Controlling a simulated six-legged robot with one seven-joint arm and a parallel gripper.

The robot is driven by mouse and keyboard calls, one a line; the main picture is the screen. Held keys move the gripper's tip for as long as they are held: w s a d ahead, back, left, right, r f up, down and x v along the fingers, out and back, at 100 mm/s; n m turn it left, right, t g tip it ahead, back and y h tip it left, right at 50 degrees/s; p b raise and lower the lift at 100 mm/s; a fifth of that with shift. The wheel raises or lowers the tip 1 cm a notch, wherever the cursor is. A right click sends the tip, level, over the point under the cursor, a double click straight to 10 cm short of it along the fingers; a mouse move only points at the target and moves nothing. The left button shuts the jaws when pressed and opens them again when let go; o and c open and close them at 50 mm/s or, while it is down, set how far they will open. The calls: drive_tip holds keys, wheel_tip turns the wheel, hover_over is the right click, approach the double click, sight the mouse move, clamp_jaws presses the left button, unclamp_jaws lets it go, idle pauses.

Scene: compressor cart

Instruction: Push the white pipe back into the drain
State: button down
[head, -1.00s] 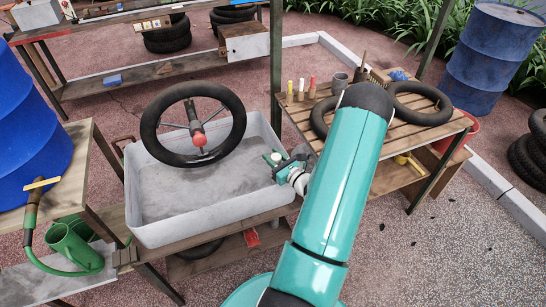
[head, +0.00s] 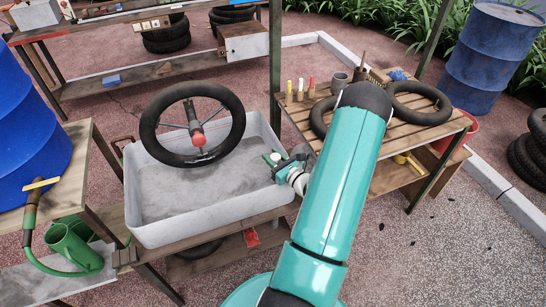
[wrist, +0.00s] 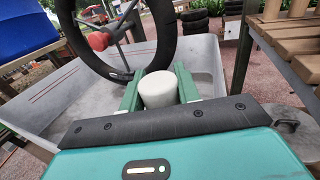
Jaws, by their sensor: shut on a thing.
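The white pipe (wrist: 158,90) shows in the wrist view as a short white cylinder with a rounded end. It sits between the two green fingers of my gripper (wrist: 160,84), which are shut on it. In the head view my gripper (head: 278,162) is at the right inner side of the grey basin (head: 160,233), and I cannot make out the pipe there. I cannot see the drain in either view, nor tell whether the pipe touches it.
A slatted wooden table (head: 408,133) with tyres and small tools is to the right. A green watering can (head: 75,245) and a blue barrel (head: 30,125) are at the left.

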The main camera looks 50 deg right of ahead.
drive_tip(key=shift+f, duration=0.2)
drive_tip(key=shift+r, duration=0.25)
drive_tip(key=c, duration=0.9)
unclamp_jaws()
drive_tip(key=v, duration=1.4)
drive_tip(key=shift+w, duration=0.1)
